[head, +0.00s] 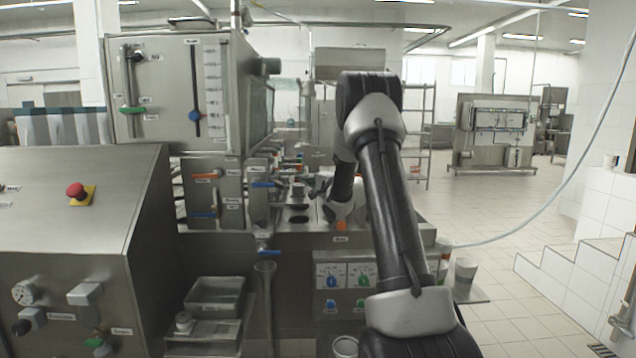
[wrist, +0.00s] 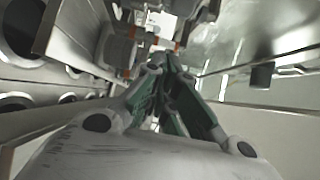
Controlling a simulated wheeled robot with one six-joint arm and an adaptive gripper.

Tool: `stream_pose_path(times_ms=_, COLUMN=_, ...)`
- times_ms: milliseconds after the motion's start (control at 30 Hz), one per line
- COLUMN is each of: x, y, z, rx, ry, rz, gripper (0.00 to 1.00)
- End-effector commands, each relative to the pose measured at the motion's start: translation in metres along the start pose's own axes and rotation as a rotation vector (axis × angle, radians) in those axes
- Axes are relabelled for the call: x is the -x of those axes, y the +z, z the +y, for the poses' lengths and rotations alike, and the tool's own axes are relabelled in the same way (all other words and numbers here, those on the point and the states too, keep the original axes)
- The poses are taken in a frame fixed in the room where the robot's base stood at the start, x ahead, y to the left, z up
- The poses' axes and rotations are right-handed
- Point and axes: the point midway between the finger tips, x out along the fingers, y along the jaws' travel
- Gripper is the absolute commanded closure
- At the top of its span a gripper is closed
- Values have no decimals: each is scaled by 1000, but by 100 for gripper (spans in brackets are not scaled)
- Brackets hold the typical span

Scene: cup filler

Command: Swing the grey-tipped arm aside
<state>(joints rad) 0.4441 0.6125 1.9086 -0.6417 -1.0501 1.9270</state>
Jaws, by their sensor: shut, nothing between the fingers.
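My gripper (head: 314,187) reaches in over the filler's deck (head: 312,227) from the right, partly hidden by my own wrist in the head view. In the wrist view its green-sided fingers (wrist: 164,62) are together and empty. Their tips are close to a cluster of metal parts (wrist: 125,45) with small orange marks; I cannot tell whether they touch. I cannot pick out the grey-tipped arm with certainty in either view; it may be among these parts.
A steel cabinet (head: 165,90) with green and blue sliding handles stands left of the deck. Orange-handled (head: 205,177) and blue-handled (head: 205,215) levers sit below it. Round openings (wrist: 20,35) line the left of the wrist view.

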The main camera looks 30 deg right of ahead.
Motion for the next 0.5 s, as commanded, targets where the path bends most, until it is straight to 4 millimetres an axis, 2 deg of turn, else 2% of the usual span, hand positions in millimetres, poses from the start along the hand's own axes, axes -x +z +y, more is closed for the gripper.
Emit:
stream_pose_path(times_ms=33, x=-2, y=10, z=-1, rx=0, ry=-1, rz=-4, gripper=100)
stream_pose_path(times_ms=200, x=-5, y=26, z=-1, rx=0, ry=0, rz=-3, gripper=100)
stream_pose_path(times_ms=500, x=-6, y=30, z=-1, rx=0, ry=-1, rz=-1, gripper=100)
